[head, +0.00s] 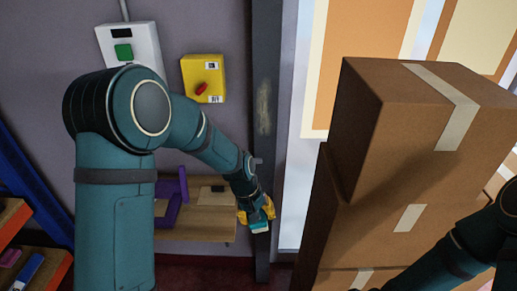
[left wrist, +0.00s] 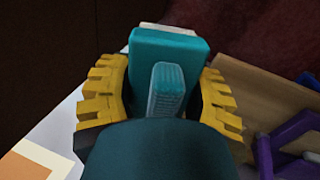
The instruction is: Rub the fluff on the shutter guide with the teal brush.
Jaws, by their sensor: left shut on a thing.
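The shutter guide (head: 266,50) is a dark upright post running down the middle of the head view. The fluff (head: 264,107) is a pale, thin patch on its face. My left gripper (head: 256,211) is low, in front of the guide and below the fluff. Its yellow fingers are shut on the teal brush (head: 260,227). In the left wrist view the teal brush (left wrist: 168,50) sits between the fingers, with a pale edge at its far side. The brush is apart from the fluff; whether it touches the guide lower down I cannot tell. My right gripper is out of view.
Stacked cardboard boxes (head: 410,130) stand close to the right of the guide. A wooden shelf (head: 205,229) with a purple object (head: 171,200) is left of my gripper. A yellow switch box (head: 203,78) and a white button box (head: 146,41) are on the wall.

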